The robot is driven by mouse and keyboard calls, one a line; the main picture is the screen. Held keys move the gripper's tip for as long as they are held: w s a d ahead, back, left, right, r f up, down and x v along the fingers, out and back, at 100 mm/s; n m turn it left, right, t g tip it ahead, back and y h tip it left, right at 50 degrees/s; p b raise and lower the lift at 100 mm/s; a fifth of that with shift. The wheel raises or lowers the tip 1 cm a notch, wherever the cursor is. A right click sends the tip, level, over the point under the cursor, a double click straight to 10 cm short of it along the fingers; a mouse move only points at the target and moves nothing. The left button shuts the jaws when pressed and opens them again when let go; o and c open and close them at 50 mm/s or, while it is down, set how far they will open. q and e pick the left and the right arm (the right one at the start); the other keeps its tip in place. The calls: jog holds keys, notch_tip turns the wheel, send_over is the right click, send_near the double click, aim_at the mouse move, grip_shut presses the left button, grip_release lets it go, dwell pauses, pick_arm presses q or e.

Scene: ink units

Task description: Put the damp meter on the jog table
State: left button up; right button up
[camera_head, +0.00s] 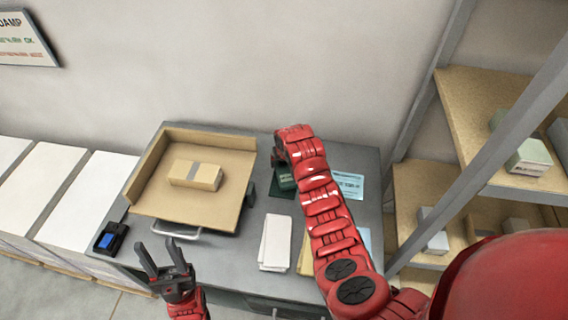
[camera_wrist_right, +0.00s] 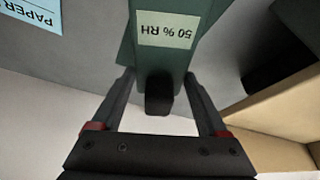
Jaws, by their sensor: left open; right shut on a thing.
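The damp meter (camera_head: 286,177), a dark green body, is at the back middle of the grey bench, partly hidden by my right arm. In the right wrist view the damp meter (camera_wrist_right: 168,65) shows a pale label reading "50 % RH" and a black handle. My right gripper (camera_wrist_right: 159,76) is shut on it, with the handle between its fingers. I cannot tell whether it is lifted. The jog table (camera_head: 205,205) is a tan board with raised walls at the back and left, left of the meter. My left gripper (camera_head: 157,245) is open and empty in front of it.
A banded tan block (camera_head: 195,176) lies on the jog table, with bare board around it. A black device with a blue screen (camera_head: 110,239) is at the bench's left corner. White slips (camera_head: 275,243) lie in the middle. Shelves (camera_head: 500,110) stand on the right.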

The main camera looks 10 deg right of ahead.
aim_at(287, 175)
jog(key=shift+f+p, duration=0.3)
jog(key=shift+f, duration=0.9)
jog(key=o, duration=1.5)
jog(key=shift+r, duration=0.25)
jog(key=shift+s+r+b, duration=0.15)
jog(key=shift+r+b, duration=0.15)
jog(key=shift+r, duration=0.15)
jog(key=b+v, duration=0.2)
jog(key=v, duration=0.7)
jog(key=shift+s+r+b, duration=0.2)
jog(key=shift+r+b, duration=0.05)
jog(key=shift+b, duration=0.15)
jog(key=shift+s+r, duration=0.25)
jog(key=shift+r, duration=0.35)
